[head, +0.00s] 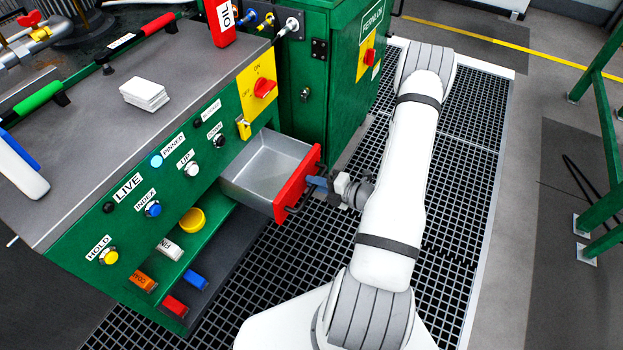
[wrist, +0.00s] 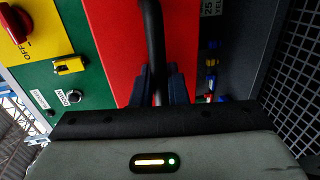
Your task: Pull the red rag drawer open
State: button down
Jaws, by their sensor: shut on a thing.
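The rag drawer has a red front (head: 298,184) and a grey metal tray (head: 262,163). It stands pulled well out of the green bench, and its tray looks empty. My gripper (head: 318,184) is at the drawer front, shut on the black drawer handle (wrist: 154,45). In the wrist view the red front (wrist: 118,42) fills the area behind the handle, and my blue fingers (wrist: 159,86) sit on both sides of the bar.
The green bench panel (head: 125,215) carries several buttons and a red rotary switch (head: 263,88). A lower shelf (head: 215,255) holds small coloured items beneath the drawer. A green cabinet (head: 335,90) stands just behind the drawer. Grating floor (head: 300,260) is clear in front.

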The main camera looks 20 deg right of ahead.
jog(key=shift+w, duration=0.1)
jog(key=c, duration=1.8)
grip_release()
jog(key=p+v, duration=0.1)
jog(key=v, duration=0.6)
jog(key=shift+s+d+p, duration=0.25)
jog(key=shift+p, duration=0.15)
